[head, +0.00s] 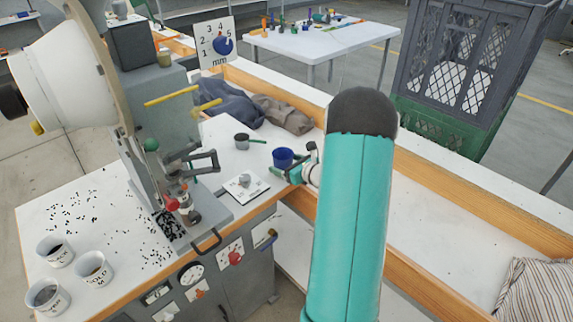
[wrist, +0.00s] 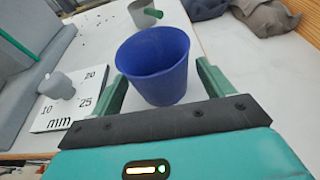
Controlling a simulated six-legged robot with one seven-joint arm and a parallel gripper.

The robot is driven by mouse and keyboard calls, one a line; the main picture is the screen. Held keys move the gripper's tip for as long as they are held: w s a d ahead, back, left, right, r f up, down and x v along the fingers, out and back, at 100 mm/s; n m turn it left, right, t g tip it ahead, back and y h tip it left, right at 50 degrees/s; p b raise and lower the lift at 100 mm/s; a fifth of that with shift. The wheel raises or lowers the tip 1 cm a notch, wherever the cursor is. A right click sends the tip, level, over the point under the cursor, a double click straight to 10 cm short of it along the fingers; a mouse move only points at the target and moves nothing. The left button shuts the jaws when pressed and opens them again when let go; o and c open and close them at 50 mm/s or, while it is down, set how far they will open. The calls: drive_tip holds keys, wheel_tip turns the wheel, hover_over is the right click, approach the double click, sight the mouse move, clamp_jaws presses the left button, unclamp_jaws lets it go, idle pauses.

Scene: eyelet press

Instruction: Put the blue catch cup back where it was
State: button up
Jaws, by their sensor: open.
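The blue catch cup (head: 283,157) stands upright on the white bench top, right of the press. In the wrist view the blue cup (wrist: 155,70) sits between the two green fingers of my gripper (wrist: 160,88). The fingers are open, one on each side of the cup, and I cannot tell whether either touches it. In the head view my gripper (head: 291,172) is at the cup's near side, partly hidden by my arm. The cup's inside looks empty in the wrist view.
A white card with a grey part (head: 245,187) lies left of the cup. A small grey cup with a green handle (head: 242,141) stands behind. The press (head: 165,130) is at left, with loose black eyelets and white tubs (head: 94,268). Crumpled cloths (head: 283,113) lie behind.

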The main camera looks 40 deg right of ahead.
drive_tip(key=shift+r, duration=0.2)
drive_tip(key=v, duration=1.2)
